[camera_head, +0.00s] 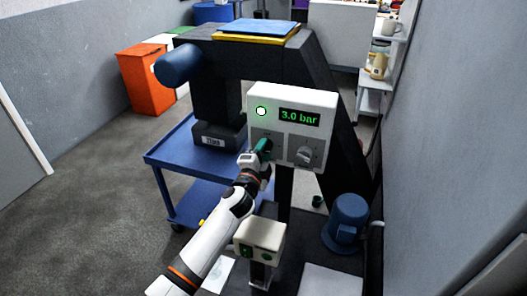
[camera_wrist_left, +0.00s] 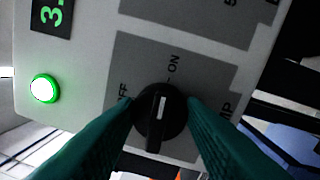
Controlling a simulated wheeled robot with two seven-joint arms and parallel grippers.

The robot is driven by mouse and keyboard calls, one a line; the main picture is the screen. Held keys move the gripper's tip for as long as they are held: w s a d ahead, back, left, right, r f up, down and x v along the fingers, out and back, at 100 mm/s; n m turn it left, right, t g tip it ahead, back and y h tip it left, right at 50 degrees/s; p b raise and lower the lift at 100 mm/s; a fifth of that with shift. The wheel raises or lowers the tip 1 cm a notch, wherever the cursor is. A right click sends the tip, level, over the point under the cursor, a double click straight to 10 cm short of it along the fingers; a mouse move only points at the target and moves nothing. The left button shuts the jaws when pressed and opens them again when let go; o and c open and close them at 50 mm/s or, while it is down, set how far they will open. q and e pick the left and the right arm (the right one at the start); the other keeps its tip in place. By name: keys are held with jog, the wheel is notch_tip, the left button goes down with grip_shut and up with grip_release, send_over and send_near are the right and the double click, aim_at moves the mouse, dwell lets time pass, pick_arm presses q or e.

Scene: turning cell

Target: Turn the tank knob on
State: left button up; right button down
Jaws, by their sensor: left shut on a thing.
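A white control box (camera_head: 318,99) carries a lit green lamp (camera_head: 261,111) and a green display (camera_head: 299,118) reading 3.0 bar. In the left wrist view, the black tank knob (camera_wrist_left: 155,135) sits on a grey label plate with OFF to its left and ON above it. Its white mark points up, roughly toward ON. My left gripper (camera_head: 264,147) is at the left part of the box. Its green fingers, also in the left wrist view (camera_wrist_left: 160,112), are shut on the knob from both sides. They hide the knob in the head view. My right gripper is not in view.
A second, grey knob (camera_head: 304,155) is to the right on the same box. A smaller white box (camera_head: 258,234) with green parts stands below. A blue cart (camera_head: 180,152) is to the left, and a blue motor-like cylinder (camera_head: 347,217) is at lower right.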

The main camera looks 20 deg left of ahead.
pick_arm(q)
jog(key=shift+f+m, duration=0.1)
jog(key=shift+m, duration=0.5)
jog(key=o, duration=1)
jog(key=s, duration=1.2)
jog(key=shift+a+f, duration=0.2)
jog(key=shift+f, duration=0.15)
